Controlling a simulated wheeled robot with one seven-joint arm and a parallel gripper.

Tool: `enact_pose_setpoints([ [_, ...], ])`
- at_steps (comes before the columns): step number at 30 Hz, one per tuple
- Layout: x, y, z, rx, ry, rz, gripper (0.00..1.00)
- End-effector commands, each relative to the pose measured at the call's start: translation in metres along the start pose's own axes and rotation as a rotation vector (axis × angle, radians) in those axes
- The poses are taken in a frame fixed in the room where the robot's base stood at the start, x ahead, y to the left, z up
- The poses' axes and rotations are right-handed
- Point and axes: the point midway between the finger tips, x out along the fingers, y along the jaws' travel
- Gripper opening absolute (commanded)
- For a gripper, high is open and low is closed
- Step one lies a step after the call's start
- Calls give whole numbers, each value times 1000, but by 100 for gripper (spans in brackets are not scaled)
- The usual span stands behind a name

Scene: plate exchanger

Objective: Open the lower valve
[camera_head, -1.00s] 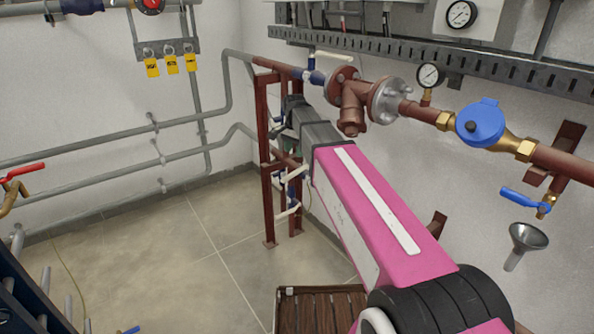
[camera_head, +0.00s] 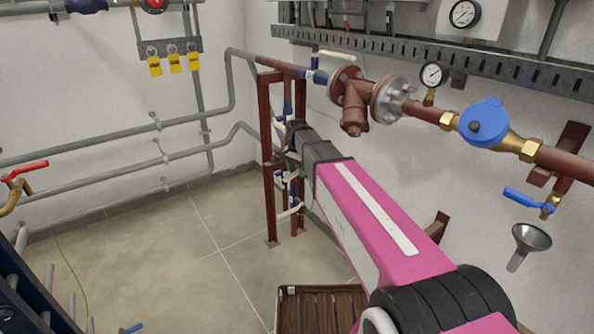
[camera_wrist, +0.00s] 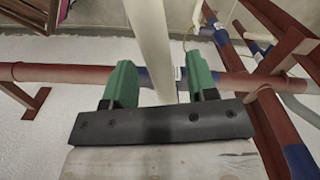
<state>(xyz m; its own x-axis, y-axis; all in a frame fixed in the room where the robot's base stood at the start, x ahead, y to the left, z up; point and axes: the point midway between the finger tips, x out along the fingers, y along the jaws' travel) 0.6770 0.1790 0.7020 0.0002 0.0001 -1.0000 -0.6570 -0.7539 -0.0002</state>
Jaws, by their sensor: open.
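My gripper (camera_wrist: 160,82) is open, with one green fingertip on each side of a long white lever handle (camera_wrist: 150,38) in the wrist view. The lever runs from the top edge down between the fingers. I cannot tell whether they touch it. A blue valve body (camera_wrist: 160,77) shows behind it on a red-brown pipe (camera_wrist: 65,74). In the head view, the dark end of my arm is at the red-brown pipe frame (camera_head: 269,200) and hides my fingers and part of the valves. Another white handle (camera_head: 290,211) shows low on that frame.
Above my arm are the red-brown upper pipe (camera_head: 425,112), a white upper handle (camera_head: 334,56) and a gauge (camera_head: 431,74). A blue meter (camera_head: 484,122) and a funnel (camera_head: 530,238) are at the right. A slatted wooden crate (camera_head: 287,299) stands below. The tiled floor (camera_head: 170,250) at left is mostly clear.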

Motion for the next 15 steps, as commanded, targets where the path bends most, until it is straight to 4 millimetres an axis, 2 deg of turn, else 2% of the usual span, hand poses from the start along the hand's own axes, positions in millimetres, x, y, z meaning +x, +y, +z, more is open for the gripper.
enact_pose_setpoints([
  [2, 0, 0, 0, 0, 0, 0, 49],
  [6, 0, 0, 0, 0, 0, 0, 3],
  [7, 0, 0, 0, 0, 0, 0, 0],
  [15, 0, 3, 0, -17, 0, 0, 0],
])
